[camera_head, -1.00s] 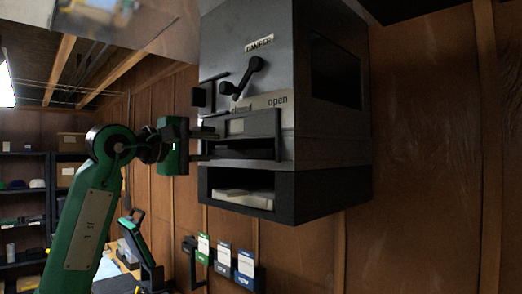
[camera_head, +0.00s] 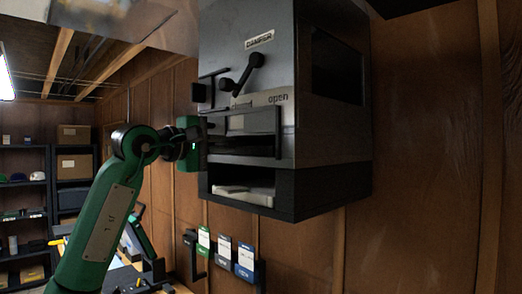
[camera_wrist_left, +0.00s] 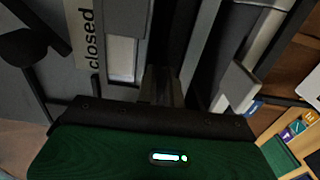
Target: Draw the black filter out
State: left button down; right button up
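The black filter (camera_head: 245,150) appears as a dark strip in the slot of the grey damper housing, below a pale window and above the lower bay. A black frame crosses the slot's front. My left gripper (camera_head: 208,141) is at the slot's left end, pointing at the housing. In the left wrist view its dark fingers (camera_wrist_left: 163,88) look close together between the pale window and the lower bay. The dark parts blend, so I cannot tell whether they grip the filter. My right gripper is not in view.
A black lever (camera_head: 243,74) sits on the housing front (camera_head: 222,45), near the word "open". The lower bay holds a pale slab (camera_head: 245,194). Several coloured cards (camera_head: 224,250) hang on the wall below. Shelves (camera_head: 27,190) with boxes stand at the far left.

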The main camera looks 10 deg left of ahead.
pick_arm(q)
jog(key=shift+s+a+b, duration=0.35)
jog(key=shift+s, duration=0.1)
jog(key=b+v, duration=0.5)
jog(key=v, duration=1.5)
dwell(0.5)
jog(key=shift+a, duration=0.1)
jog(key=shift+s+a+r+p, duration=0.25)
jog(key=shift+s+a+r, duration=0.3)
jog(key=shift+s, duration=0.25)
jog(key=shift+s+a+r+p, duration=0.25)
jog(key=shift+s+a+r, duration=0.2)
jog(key=shift+s+a, duration=0.3)
